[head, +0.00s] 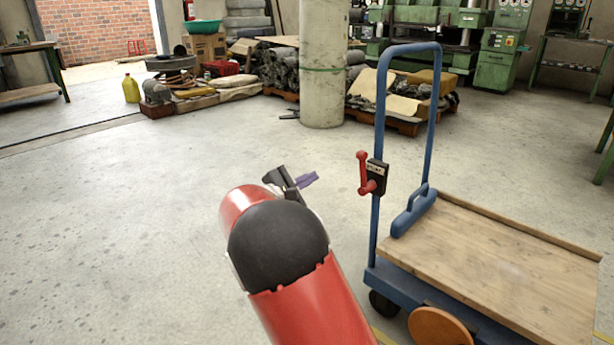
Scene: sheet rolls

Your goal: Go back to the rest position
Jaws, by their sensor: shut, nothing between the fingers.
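My gripper (307,180) shows just beyond the red and black links of my arm, near the middle of the head view. Its purple fingers look closed together and hold nothing. It is in the air over the bare floor, left of the blue trolley and apart from it. My arm hides part of the gripper's mount and the floor behind it.
A blue trolley (430,120) with a bare wooden deck (510,262) stands at the right. A red lever (365,174) is fixed to its handle post. A concrete pillar (322,65) and stacked rolls (285,75) are further back. The floor at left is clear.

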